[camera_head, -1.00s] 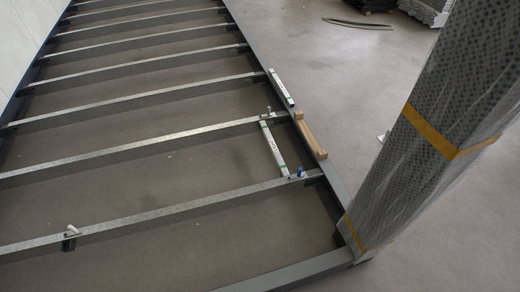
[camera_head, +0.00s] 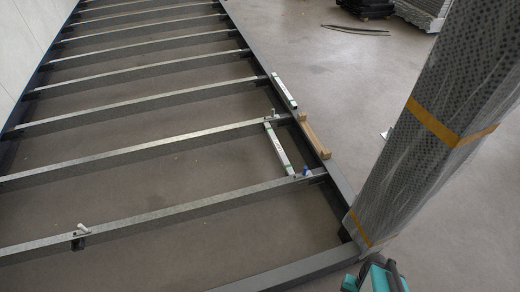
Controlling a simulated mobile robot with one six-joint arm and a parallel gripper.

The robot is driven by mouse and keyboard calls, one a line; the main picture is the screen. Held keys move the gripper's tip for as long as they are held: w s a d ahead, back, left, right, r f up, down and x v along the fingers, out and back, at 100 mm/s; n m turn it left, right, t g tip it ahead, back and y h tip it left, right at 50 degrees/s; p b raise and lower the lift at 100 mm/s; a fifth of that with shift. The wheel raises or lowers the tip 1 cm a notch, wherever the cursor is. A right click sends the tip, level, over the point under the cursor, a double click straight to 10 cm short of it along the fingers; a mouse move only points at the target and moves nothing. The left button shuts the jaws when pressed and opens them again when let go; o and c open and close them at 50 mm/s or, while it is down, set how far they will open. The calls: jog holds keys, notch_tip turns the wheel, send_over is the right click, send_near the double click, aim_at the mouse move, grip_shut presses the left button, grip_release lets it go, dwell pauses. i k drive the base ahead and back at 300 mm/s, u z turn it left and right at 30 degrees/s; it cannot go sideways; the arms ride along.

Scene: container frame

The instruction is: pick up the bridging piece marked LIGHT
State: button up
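Two pale, slim bars may be bridging pieces. One pale bar (camera_head: 285,91) lies on the dark side rail of the frame. Another pale bar (camera_head: 277,147), with green ends and a small dark marking, spans between two joists near the right rail. A short wooden piece (camera_head: 313,136) lies on the side rail between them and the near corner. The markings are too small to read, so I cannot tell which is LIGHT. A teal and black part of my arm shows at the bottom edge; my gripper is not in view.
Metal joists (camera_head: 150,144) cross the frame, with open gaps down to the floor. A tall wrapped column (camera_head: 425,130) with yellow bands stands at the frame's right corner. Small clamp-like items sit on a joist (camera_head: 82,230) and near the bar's ends. The floor right of the rail is mostly clear.

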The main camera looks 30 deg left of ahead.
aim_at(281, 155)
jog(key=z, duration=0.75)
jog(key=k, duration=0.1)
jog(key=u, duration=1.85)
jog(key=k, duration=0.95)
jog(key=z, duration=0.15)
jog(key=i, duration=0.75)
jog(key=u, duration=0.05)
